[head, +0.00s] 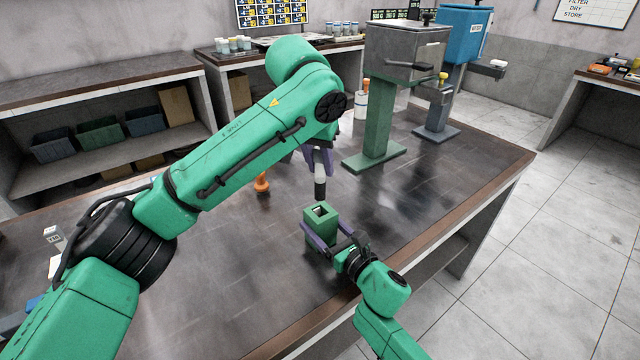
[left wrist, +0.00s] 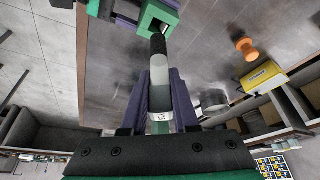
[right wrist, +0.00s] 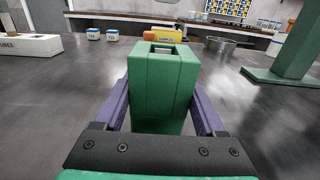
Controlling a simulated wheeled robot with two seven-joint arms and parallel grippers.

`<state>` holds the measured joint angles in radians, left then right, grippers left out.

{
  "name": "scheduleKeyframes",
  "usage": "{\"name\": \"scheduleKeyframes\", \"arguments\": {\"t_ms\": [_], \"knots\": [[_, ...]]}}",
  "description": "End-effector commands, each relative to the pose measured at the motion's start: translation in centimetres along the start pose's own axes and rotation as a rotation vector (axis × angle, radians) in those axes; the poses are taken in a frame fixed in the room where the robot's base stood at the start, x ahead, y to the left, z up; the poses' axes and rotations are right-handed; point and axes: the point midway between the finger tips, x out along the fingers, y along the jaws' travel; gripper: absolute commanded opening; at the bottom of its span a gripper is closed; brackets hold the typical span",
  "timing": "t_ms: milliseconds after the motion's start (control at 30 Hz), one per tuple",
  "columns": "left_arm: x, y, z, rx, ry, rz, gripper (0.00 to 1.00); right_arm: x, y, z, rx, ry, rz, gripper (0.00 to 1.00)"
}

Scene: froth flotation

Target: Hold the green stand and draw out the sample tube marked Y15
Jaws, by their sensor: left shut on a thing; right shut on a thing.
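The green stand (head: 321,228) is a square block with an open top, upright on the dark table; it also shows in the right wrist view (right wrist: 160,90). My right gripper (head: 330,243) is shut around its sides. My left gripper (head: 319,160) is shut on a sample tube (head: 320,187), pale with a dark lower end. The tube is held upright above the stand's opening, its dark end appearing clear of it. In the left wrist view the tube (left wrist: 160,70) carries a small label, too small to read surely. The stand's opening looks empty.
An orange object (head: 262,182) stands on the table left of the tube. A yellow box (left wrist: 265,77) and a round metal pan (left wrist: 213,100) are nearby. A green machine pedestal (head: 375,125) stands behind. The table's front right is clear up to its edge.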

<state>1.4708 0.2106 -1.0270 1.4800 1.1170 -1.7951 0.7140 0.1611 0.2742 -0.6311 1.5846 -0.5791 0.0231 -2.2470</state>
Motion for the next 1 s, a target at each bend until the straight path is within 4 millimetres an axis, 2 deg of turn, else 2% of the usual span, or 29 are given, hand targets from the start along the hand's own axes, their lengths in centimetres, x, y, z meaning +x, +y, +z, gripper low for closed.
{"name": "scheduleKeyframes", "arguments": {"t_ms": [200,233,300,533,667,1000], "knots": [[-0.2,0.0,-0.1,0.0,0.001,0.001,0.0,0.0,0.0,0.0,0.0,0.001,0.0,0.13],[-0.2,0.0,-0.1,0.0,0.001,0.001,0.0,0.0,0.0,0.0,0.0,0.001,0.0,0.76],[-0.2,0.0,-0.1,0.0,0.001,0.001,0.0,0.0,0.0,0.0,0.0,0.0,0.001,1.0],[-0.2,0.0,-0.1,0.0,0.001,0.001,0.0,-0.1,0.0,0.0,0.0,0.0,0.001,1.0],[-0.2,0.0,-0.1,0.0,0.002,0.001,0.0,-1.3,0.0,-0.1,0.0,0.002,0.0,1.0],[-0.2,0.0,-0.1,0.0,0.002,0.001,0.0,-9.9,0.1,-0.2,0.003,0.004,0.001,1.0]]}}
